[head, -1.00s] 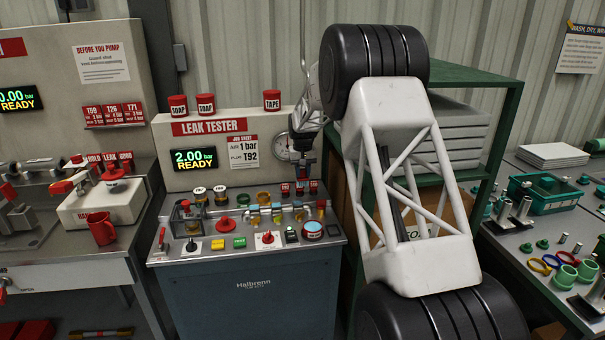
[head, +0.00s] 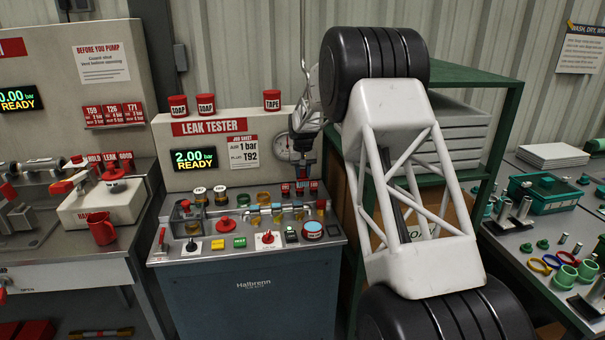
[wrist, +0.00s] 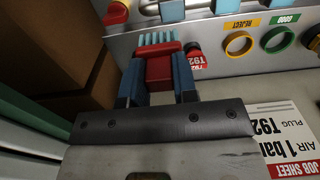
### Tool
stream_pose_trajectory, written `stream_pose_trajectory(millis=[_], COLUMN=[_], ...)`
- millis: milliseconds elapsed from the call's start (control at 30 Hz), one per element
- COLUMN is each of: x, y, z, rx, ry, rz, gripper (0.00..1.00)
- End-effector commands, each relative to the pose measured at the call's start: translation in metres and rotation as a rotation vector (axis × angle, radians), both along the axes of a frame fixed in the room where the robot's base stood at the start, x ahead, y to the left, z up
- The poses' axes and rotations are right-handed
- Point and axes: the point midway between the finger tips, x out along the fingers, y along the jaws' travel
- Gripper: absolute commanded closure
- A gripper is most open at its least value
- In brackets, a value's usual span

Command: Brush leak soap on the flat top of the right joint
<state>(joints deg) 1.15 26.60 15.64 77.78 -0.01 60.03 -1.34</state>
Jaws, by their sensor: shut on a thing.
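My gripper (head: 304,172) hangs over the back right of the leak tester's bench top. In the wrist view my gripper (wrist: 157,80) is shut on a red-handled brush (wrist: 158,65) with pale blue bristles (wrist: 156,39). The bristles point towards the tester's work area and show nothing under them that I can make out. Which one is the right joint is too small to tell.
The leak tester (head: 260,282) shows 2.00 bar READY on its display (head: 194,160). A green shelf (head: 497,130) stands to the right. Yellow REJECT (wrist: 240,43) and green GOOD (wrist: 277,39) rings are near the brush.

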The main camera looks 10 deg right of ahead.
Motion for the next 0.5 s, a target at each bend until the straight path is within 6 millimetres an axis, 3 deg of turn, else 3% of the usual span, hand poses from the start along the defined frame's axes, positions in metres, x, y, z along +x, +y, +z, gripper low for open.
stream_pose_trajectory(millis=[233,500], x=[0.0,0.0], y=[0.0,0.0], z=[-0.004,-0.025], rx=[0.0,0.0], ry=[0.0,0.001], rz=[0.0,0.0], gripper=[1.0,1.0])
